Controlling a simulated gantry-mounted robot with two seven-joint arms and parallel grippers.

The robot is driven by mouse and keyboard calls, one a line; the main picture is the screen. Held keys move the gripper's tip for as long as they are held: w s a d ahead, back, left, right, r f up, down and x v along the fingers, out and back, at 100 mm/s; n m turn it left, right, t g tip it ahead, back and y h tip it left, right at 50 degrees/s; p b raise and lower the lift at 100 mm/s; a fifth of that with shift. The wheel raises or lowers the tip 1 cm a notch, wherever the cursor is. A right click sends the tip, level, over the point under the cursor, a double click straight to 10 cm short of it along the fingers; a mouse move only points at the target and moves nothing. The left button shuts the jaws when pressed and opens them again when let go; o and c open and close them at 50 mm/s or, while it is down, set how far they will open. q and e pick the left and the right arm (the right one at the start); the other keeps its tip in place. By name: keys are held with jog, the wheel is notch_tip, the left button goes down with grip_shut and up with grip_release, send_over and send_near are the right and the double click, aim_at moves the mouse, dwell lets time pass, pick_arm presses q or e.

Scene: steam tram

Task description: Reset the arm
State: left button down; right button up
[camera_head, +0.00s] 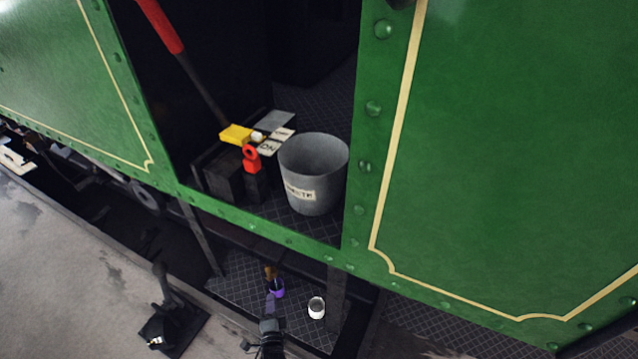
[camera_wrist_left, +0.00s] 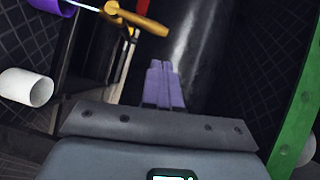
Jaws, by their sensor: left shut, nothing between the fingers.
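My left gripper (camera_head: 270,300) is low in the head view, above the metal step, its arm entering from the bottom edge. In the left wrist view its purple-grey fingers (camera_wrist_left: 163,84) are closed together with nothing between them. In the left wrist view the purple cup (camera_wrist_left: 46,6) and the golden-brown tool (camera_wrist_left: 136,17) show at upper left, apart from the fingers. My right gripper is not in view.
A white cup (camera_head: 316,308) stands on the step (camera_head: 235,282); it also shows in the left wrist view (camera_wrist_left: 26,87). Above, a grey bucket (camera_head: 315,155), a red ring-topped part (camera_head: 251,160) and a yellow block (camera_head: 235,134) sit in the green tram's doorway. Green panels (camera_head: 520,150) flank it.

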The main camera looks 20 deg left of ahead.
pick_arm(q)
jog(key=s+a+f+m+p, duration=0.1)
jog(key=s+a+f+p, duration=0.15)
jog(key=s, duration=0.55)
jog(key=s+a+r+g+h+p, duration=0.1)
jog(key=s+a+r+p, duration=0.1)
jog(key=s+r, duration=0.25)
jog(key=s+d+r+n+g+h+p, duration=0.25)
jog(key=d+r+h, duration=0.2)
jog(key=r, duration=0.65)
jog(key=s+d+r+n+g+h+p, duration=0.25)
jog(key=d+r, duration=0.35)
jog(key=r, duration=0.4)
jog(key=s+d+r+n+g+b, duration=0.1)
jog(key=s+d+r+n+g, duration=0.1)
jog(key=s+r+n+g, duration=0.5)
notch_tip(320, 180, up, 35)
jog(key=m+t+p, duration=0.2)
jog(key=p, duration=3.6)
notch_tip(320, 180, down, 75)
jog(key=b, duration=7.5)
jog(key=shift+s+r, duration=0.2)
jog(key=shift+s, duration=0.25)
jog(key=shift+d, duration=0.1)
